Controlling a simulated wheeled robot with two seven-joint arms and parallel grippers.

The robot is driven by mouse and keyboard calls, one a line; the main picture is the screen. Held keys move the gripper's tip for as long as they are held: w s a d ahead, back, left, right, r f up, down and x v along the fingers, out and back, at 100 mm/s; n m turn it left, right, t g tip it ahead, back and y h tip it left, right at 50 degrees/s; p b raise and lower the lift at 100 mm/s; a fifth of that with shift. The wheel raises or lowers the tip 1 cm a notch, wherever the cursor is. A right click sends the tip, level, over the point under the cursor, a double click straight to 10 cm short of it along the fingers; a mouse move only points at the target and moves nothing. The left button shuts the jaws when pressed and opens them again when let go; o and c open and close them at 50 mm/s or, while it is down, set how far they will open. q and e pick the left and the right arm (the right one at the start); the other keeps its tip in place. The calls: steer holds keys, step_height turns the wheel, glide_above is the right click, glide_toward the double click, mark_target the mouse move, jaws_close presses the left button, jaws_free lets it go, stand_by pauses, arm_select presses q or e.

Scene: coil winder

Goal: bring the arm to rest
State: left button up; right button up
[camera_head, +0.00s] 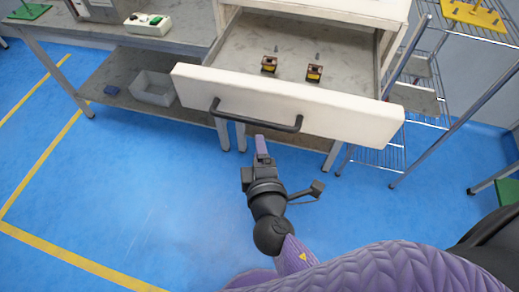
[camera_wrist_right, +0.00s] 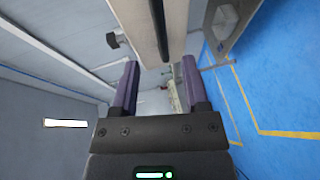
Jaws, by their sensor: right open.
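My right gripper (camera_head: 261,147) is in the head view in front of the open drawer, just below its black handle (camera_head: 255,118). In the right wrist view my right gripper (camera_wrist_right: 160,80) shows two purple fingers spread apart with nothing held between them. The drawer's white front (camera_head: 290,105) is close ahead of the fingers. I cannot tell whether a finger touches the handle. My left gripper is not in view.
The drawer (camera_head: 300,40) stands pulled out, with two small coils (camera_head: 269,64) (camera_head: 314,73) inside. A grey bin (camera_head: 153,88) sits on the lower shelf at left. A wire rack (camera_head: 425,85) stands at right. The blue floor (camera_head: 130,190) is clear.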

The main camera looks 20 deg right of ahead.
steer(key=s+f+m+g+y, duration=0.15)
steer(key=s+f+g, duration=0.35)
steer(key=f, duration=0.6)
steer(key=s+f+m+g+y, duration=0.1)
steer(key=s+f+m+g, duration=0.15)
steer(key=s+f, duration=0.6)
steer(key=s+d+f+m+g, duration=0.4)
steer(key=s+d+f, duration=0.1)
steer(key=s, duration=0.5)
steer(key=s+d+f+m+g, duration=0.4)
steer(key=s+f, duration=0.4)
steer(key=s, duration=0.3)
steer(key=shift+d+f, duration=0.15)
steer(key=shift+d, duration=0.2)
steer(key=shift+w, duration=0.1)
